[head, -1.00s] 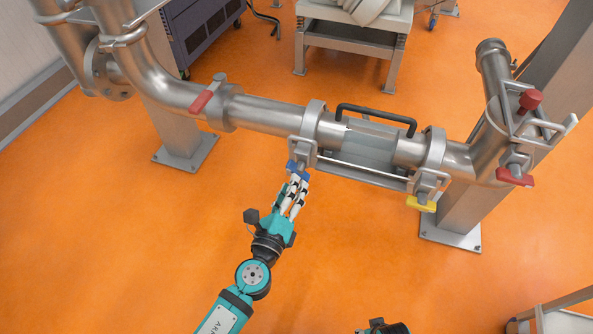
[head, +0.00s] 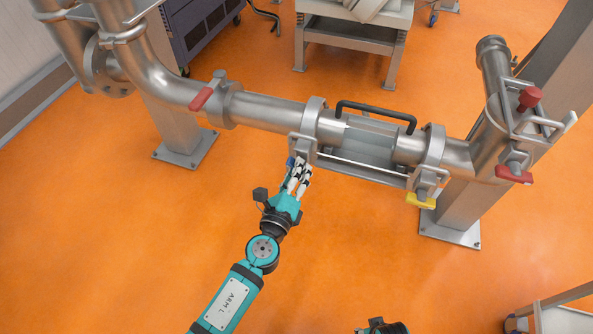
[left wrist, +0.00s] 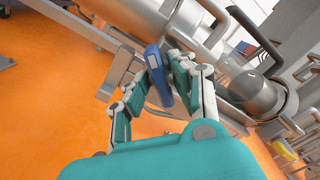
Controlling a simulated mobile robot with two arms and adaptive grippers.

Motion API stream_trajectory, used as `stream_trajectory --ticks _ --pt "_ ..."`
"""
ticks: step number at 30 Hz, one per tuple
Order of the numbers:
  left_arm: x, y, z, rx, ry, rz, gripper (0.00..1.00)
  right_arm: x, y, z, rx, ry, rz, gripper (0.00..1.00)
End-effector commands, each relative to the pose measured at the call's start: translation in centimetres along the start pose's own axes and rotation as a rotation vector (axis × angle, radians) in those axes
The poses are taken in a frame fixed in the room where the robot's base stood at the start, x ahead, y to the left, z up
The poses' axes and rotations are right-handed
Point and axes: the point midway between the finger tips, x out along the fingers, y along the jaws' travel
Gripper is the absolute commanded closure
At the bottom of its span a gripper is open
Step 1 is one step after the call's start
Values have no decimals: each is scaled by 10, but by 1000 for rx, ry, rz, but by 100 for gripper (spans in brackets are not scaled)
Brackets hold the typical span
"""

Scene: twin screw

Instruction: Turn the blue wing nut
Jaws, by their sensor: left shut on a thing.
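The blue wing nut (head: 291,161) is on the clamp at the left end of the pipe's middle section. In the head view, my left gripper's fingers cover most of it. In the left wrist view, the blue wing nut (left wrist: 156,72) stands tilted between the two fingers of my left gripper (left wrist: 165,68). My left gripper (head: 299,168) is shut on it from the front and below. The fingers of my right gripper do not show; only a small dark and teal part of mine is at the bottom edge.
A yellow wing nut (head: 420,201) hangs on the clamp to the right. Red handles sit on the pipe at the left (head: 201,98) and right (head: 514,175). A black handle (head: 376,112) arches over the middle section. The orange floor in front is clear.

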Motion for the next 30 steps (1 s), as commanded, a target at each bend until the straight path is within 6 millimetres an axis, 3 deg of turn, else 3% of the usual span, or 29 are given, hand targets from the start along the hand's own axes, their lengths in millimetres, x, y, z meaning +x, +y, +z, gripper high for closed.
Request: stream_trajectory --ticks 9,21,30 --pt "0 0 -1 -44 1 -2 100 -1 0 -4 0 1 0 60" --pt "0 0 -1 -320 0 -3 100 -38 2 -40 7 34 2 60" --pt "0 0 -1 -547 0 -2 100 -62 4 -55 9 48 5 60"
